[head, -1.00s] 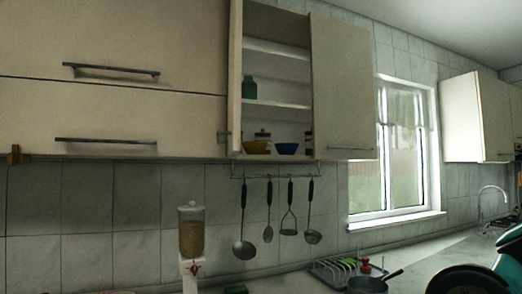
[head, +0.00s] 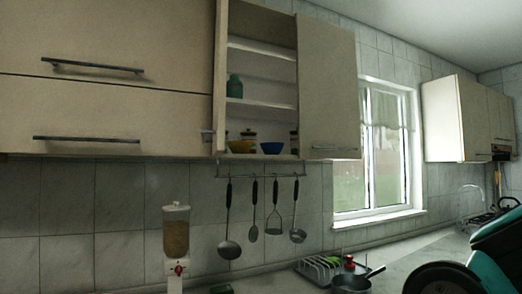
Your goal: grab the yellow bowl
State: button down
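The yellow bowl (head: 240,146) sits on the bottom shelf of the open wall cabinet (head: 262,105), at the left front of that shelf. A blue bowl (head: 271,148) stands just to its right on the same shelf. A jar (head: 249,134) stands behind and between the two bowls. A dark and teal part of my own arm (head: 480,262) shows at the lower right. My gripper's fingers are not in view.
The cabinet door (head: 328,88) stands open on the right. Utensils, including a ladle (head: 229,248), hang below the cabinet. A dispenser (head: 176,240), a dish rack (head: 325,268) and a pan (head: 352,282) stand on the counter.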

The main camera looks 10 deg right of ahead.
aim_at(237, 147)
jog(key=z, duration=1.05)
jog(key=i, duration=1.4)
jog(key=u, duration=1.65)
